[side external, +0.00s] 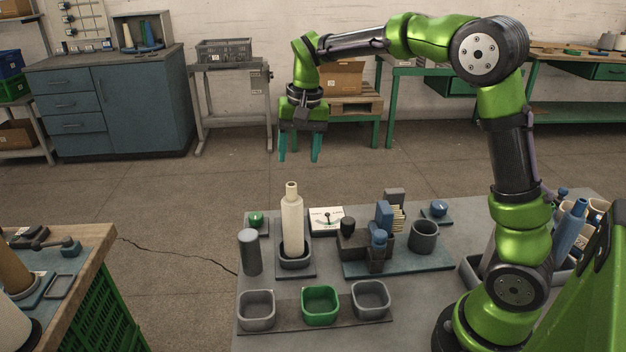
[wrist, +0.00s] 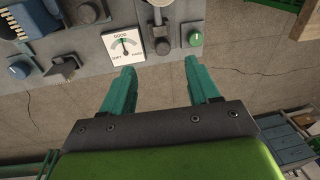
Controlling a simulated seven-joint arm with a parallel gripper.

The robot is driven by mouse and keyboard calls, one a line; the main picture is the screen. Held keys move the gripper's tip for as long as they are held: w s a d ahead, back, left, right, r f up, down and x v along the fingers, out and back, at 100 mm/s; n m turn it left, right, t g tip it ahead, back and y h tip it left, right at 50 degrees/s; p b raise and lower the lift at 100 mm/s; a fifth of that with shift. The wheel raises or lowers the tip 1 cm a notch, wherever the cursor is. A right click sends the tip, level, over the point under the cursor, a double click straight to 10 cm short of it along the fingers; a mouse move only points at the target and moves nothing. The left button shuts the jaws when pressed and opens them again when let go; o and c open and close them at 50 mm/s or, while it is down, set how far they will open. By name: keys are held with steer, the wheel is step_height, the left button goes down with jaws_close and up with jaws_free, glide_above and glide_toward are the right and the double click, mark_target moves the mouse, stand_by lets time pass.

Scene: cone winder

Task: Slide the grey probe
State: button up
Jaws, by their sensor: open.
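My gripper (side external: 298,158) is open and empty, high above the far side of the grey table. In the wrist view its teal fingers (wrist: 160,68) are spread apart over the floor past the table edge. A dark knob (side external: 347,226) stands on a dark grey block beside the cream cone (side external: 292,222); it also shows in the wrist view (wrist: 86,13). It may be the grey probe, but I cannot be sure. A white gauge (side external: 326,219) lies behind it, marked soft, good and hard. The cone stands upright in a grey holder.
A grey cylinder (side external: 250,252) stands left of the cone. Several cups, one of them green (side external: 320,304), line the front. Blue parts (side external: 379,238), a dark cup (side external: 424,236) and a blue knob (side external: 438,208) are on the right. A green knob (side external: 256,219) is at back left.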

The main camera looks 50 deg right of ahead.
steer(key=shift+w+d+m+g, duration=0.7)
steer(key=shift+w+m, duration=1.1)
steer(key=shift+w, duration=0.3)
step_height(320, 180, down, 15)
steer(key=shift+f, duration=0.15)
